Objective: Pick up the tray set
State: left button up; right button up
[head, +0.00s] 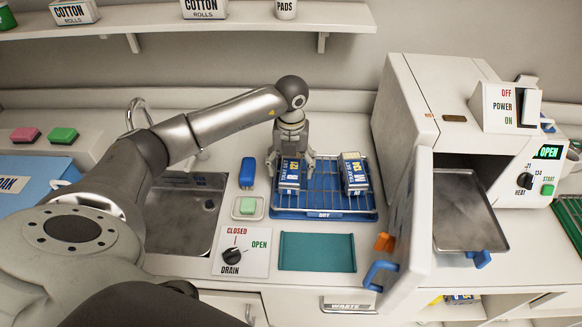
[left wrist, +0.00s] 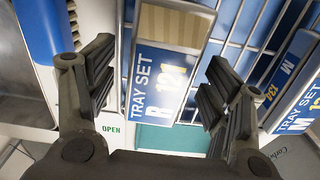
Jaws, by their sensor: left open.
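A blue and white box labelled TRAY SET R 121 (head: 289,174) stands on a blue wire drying rack (head: 325,213). It also shows in the left wrist view (left wrist: 167,75). A second box, labelled TRAY SET M 134 (head: 354,173), stands to its right on the same rack and shows at the right edge of the left wrist view (left wrist: 297,82). My left gripper (head: 294,160) is directly above the R 121 box. In the left wrist view its fingers (left wrist: 155,85) are open on either side of the box, with gaps visible. My right gripper is not seen.
The white sterilizer's door (head: 408,235) stands open at right, with a metal tray (head: 468,222) inside. A teal mat (head: 317,252) lies in front of the rack. A blue bottle-like item (head: 247,172) and soap dish (head: 249,207) stand left of the rack, beside the sink (head: 180,220).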

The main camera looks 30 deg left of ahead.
pick_arm(q)
jog(key=shift+f, duration=0.45)
jog(key=shift+c, duration=0.2)
jog(key=c, duration=1.2)
jog(key=shift+c, duration=0.2)
jog(key=shift+r, duration=0.15)
jog(key=shift+w+r+b, duration=0.1)
jog(key=shift+r+b, duration=0.45)
jog(key=shift+b, duration=0.1)
jog(key=d+r+b, duration=0.1)
jog(key=r, duration=0.1)
jog(key=s+d+r, duration=0.1)
jog(key=r, duration=0.1)
jog(key=s+d+r+b, duration=0.1)
jog(key=d+r, duration=0.1)
jog(key=r, duration=0.1)
jog(key=shift+s+b, duration=0.2)
jog(key=shift+b, duration=0.15)
jog(key=s+d+r+b, duration=0.1)
jog(key=s+d+r, duration=0.3)
jog(key=d, duration=0.4)
jog(key=shift+s+r, duration=0.35)
jog(key=shift+s, duration=0.2)
jog(key=shift+r, duration=0.15)
